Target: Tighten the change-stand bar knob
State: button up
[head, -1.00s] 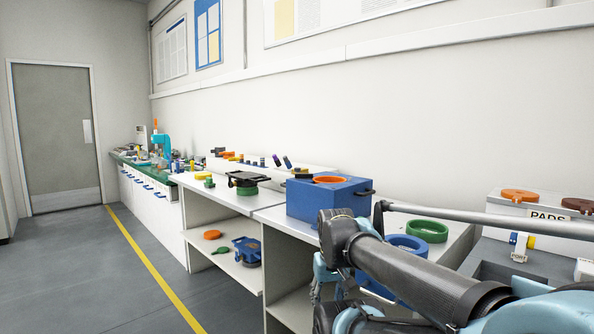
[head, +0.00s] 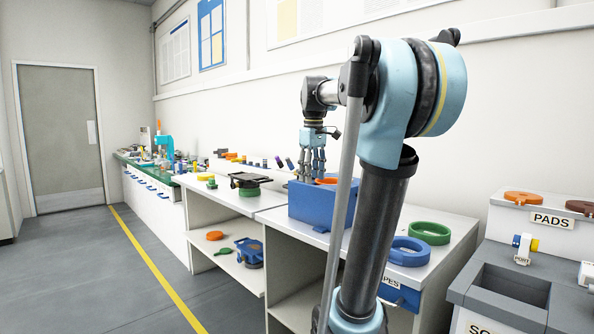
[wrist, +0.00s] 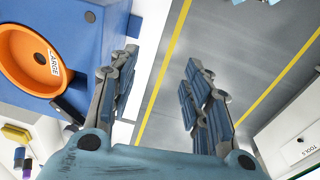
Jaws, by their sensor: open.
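A blue box-like stand (head: 310,208) is on the white bench, with an orange cup (head: 328,181) in its top. The wrist view shows the blue stand (wrist: 100,40) and the orange cup (wrist: 22,72), marked LARGE, at the left. A dark bar-like part (wrist: 70,108) lies against the stand's edge there; I cannot tell whether it is the bar knob. My gripper (head: 312,170) points down at the stand in the head view, partly in front of it. In the wrist view my gripper (wrist: 160,95) is open with nothing between its fingers. My arm hides the stand's right side.
A blue ring (head: 408,252) and green ring (head: 430,233) lie right of the stand. A black-topped fixture with a green base (head: 248,187) stands to its left. A PADS box (head: 545,218) and grey bin (head: 510,285) are at right. The floor (head: 100,285) at left is clear.

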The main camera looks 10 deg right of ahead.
jog(key=w+r+n+g, duration=0.1)
jog(key=w+r+n, duration=0.3)
jog(key=w+r, duration=0.55)
jog(key=w+r+n, duration=0.4)
jog(key=w+r, duration=0.2)
jog(key=w, duration=0.7)
jog(key=f, duration=1.7)
jog(key=shift+a+f, duration=0.15)
jog(key=shift+a, duration=0.2)
jog(key=shift+c, duration=0.5)
